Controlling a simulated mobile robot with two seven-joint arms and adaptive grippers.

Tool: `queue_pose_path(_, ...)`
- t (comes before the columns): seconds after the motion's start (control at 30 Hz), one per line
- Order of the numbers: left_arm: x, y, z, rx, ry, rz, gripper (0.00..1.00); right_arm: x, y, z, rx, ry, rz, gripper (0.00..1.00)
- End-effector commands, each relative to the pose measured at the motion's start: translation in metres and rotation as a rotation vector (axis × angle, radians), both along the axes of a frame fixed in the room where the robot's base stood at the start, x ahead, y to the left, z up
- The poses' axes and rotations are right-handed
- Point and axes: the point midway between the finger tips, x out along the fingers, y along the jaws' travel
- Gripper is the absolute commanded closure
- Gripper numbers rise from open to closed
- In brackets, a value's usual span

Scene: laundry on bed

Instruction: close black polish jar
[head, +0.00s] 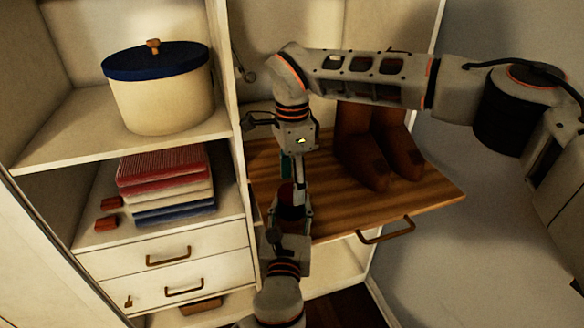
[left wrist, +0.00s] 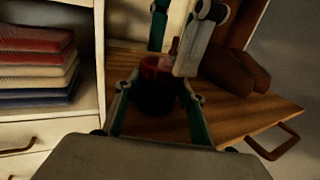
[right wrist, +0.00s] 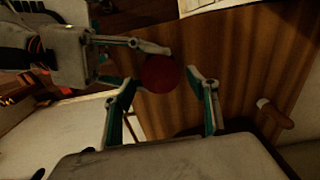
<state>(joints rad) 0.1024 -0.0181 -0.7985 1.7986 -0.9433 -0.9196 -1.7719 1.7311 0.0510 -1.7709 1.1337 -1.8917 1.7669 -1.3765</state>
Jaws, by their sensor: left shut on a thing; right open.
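A dark jar with a red top (left wrist: 155,93) stands between the fingers of my left gripper (left wrist: 158,106), which is shut on it. In the head view, the jar (head: 287,196) is partly hidden by both grippers above the wooden pull-out board. My right gripper (head: 294,178) points down over it from above. In the right wrist view, the round red top (right wrist: 160,74) shows between the spread fingers of my right gripper (right wrist: 168,90), which is open. I cannot tell whether the red disc is a lid on the jar, or whether the right fingers touch it.
Brown boots (head: 366,160) stand on the wooden board (head: 430,196), right of the grippers. A shelf unit on the left holds a cream pot with a blue lid (head: 160,95) and folded cloths (head: 165,180). The board's right front is clear.

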Motion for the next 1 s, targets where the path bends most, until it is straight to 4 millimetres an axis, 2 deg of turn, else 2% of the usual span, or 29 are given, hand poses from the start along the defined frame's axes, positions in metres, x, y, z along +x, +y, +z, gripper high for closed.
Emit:
queue_pose_path(0.2,0.0,0.0,0.001,0.0,-0.001,0.0,1.0,0.0,0.0,-0.015,0.001,-0.001,0.001,0.42)
queue_pose_path(0.5,0.0,0.0,0.001,0.0,-0.001,0.0,1.0,0.0,0.0,-0.016,0.0,-0.001,0.001,0.42)
queue_pose_path(0.6,0.0,0.0,0.001,0.0,-0.001,0.0,1.0,0.0,0.0,-0.016,0.0,-0.001,0.001,0.68)
queue_pose_path(0.67,0.0,0.0,0.001,0.0,-0.001,0.0,1.0,0.0,0.0,-0.016,0.0,0.0,0.001,0.81)
queue_pose_path(0.87,0.0,0.0,0.001,0.0,-0.001,0.0,1.0,0.0,0.0,-0.016,0.0,0.0,-0.004,0.81)
queue_pose_path(1.0,0.0,0.0,0.001,0.0,-0.001,0.0,1.0,0.0,0.0,-0.016,0.0,0.001,-0.107,0.81)
